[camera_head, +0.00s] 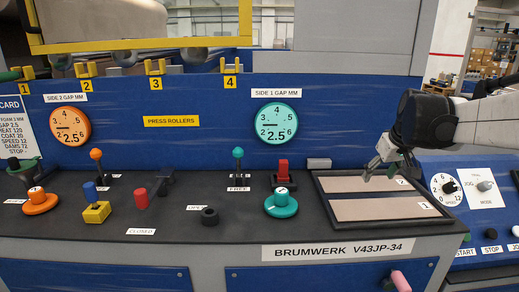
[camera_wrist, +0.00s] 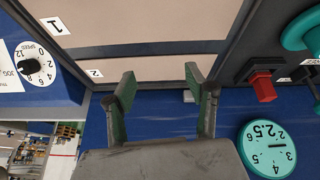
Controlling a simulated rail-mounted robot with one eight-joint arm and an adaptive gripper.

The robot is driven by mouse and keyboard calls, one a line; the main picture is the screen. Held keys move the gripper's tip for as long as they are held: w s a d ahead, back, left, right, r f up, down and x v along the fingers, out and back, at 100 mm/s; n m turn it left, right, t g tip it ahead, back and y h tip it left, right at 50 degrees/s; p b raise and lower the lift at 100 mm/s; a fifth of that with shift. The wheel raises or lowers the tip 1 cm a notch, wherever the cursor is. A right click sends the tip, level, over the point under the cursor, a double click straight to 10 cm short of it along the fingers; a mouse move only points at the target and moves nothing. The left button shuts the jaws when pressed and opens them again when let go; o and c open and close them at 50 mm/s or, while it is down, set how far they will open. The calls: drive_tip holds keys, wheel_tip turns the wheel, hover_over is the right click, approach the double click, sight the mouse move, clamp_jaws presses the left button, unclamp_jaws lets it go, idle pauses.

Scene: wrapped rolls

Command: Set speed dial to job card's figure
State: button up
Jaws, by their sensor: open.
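The speed dial (camera_head: 448,187) is a white disc with a black knob on the blue panel at the right, marked 0 to 12. It also shows rotated in the wrist view (camera_wrist: 33,66); the knob's exact setting is too small to read. The job card (camera_head: 14,130) at the far left is cut by the picture edge; its speed line appears to read 12. My gripper (camera_head: 390,163) is open and empty above the tray plates, left of the dial and apart from it. In the wrist view its two green-padded fingers (camera_wrist: 160,88) stand apart with nothing between them.
A mode knob (camera_head: 486,186) sits right of the dial, with start and stop buttons (camera_head: 490,234) below. The framed tray (camera_head: 385,220) with two beige plates lies under my gripper. A red block (camera_head: 283,172), teal knob (camera_head: 281,204) and levers stand on the bench to the left.

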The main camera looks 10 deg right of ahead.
drive_tip(key=w+d+r+p, duration=0.1)
drive_tip(key=d+p, duration=0.1)
drive_tip(key=d, duration=0.7)
drive_tip(key=d+r+p, duration=0.2)
drive_tip(key=d+p, duration=0.1)
drive_tip(key=d, duration=0.7)
drive_tip(key=p, duration=0.4)
approach(453, 187)
drive_tip(key=shift+m+g, duration=0.3)
drive_tip(key=shift+m, duration=0.1)
drive_tip(key=b+x, duration=0.1)
drive_tip(key=x, duration=0.9)
drive_tip(key=shift+w+d+f, duration=0.1)
drive_tip(key=shift+w, duration=0.2)
drive_tip(key=c, duration=1.1)
drive_tip(key=shift+c, duration=0.2)
